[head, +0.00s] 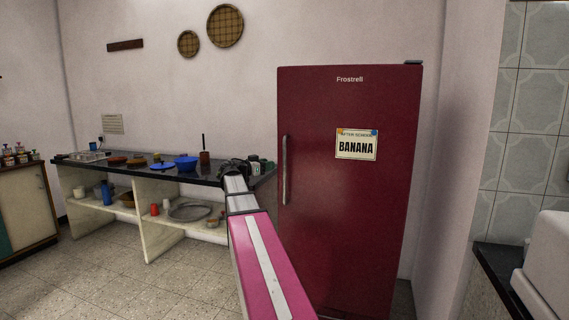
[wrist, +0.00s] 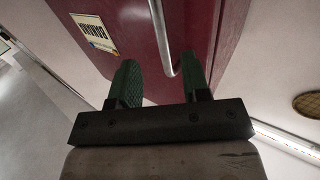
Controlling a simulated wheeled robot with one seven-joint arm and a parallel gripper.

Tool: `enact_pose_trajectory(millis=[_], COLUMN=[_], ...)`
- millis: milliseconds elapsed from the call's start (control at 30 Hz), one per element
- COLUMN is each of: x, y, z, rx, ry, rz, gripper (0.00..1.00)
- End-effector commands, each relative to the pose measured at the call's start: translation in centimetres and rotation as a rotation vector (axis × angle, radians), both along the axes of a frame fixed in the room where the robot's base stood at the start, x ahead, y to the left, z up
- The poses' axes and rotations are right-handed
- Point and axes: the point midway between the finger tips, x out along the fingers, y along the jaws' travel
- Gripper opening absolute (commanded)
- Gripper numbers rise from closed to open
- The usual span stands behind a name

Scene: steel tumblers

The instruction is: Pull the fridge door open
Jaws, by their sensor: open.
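The dark red fridge (head: 340,215) stands against the back wall with its door shut. Its vertical metal handle (head: 285,170) is at the door's left edge. In the head view my gripper (head: 236,168) is left of the handle, over the counter in the picture. In the wrist view the handle (wrist: 162,38) runs down between the two green fingers, with its bent end closer to the right finger. My gripper (wrist: 158,70) is open and empty. I cannot tell whether a finger touches the handle or how deep it lies between them.
A dark counter (head: 135,174) with bowls and a tumbler stands left of the fridge, with shelves below. A card reading "BANANA" (head: 356,145) is on the door. A wall corner and another counter (head: 497,270) are at the right. The tiled floor (head: 110,285) is clear at front left.

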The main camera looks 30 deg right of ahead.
Motion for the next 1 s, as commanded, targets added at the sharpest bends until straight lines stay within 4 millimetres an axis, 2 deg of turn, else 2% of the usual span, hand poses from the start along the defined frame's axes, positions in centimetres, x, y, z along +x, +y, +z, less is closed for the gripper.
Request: enact_pose_trajectory(millis=[300, 500, 700, 1000], x=[0.8, 1.1, 1.2, 1.2], y=[-5.5, -8.3, -9.6, -9.7], z=[-0.1, -0.2, -0.2, -0.2], rx=[0.003, 0.003, 0.004, 0.004], ry=[0.003, 0.004, 0.004, 0.004], rz=[-0.002, 0.000, 0.002, 0.002], gripper=[0.43, 0.43, 0.43, 0.43])
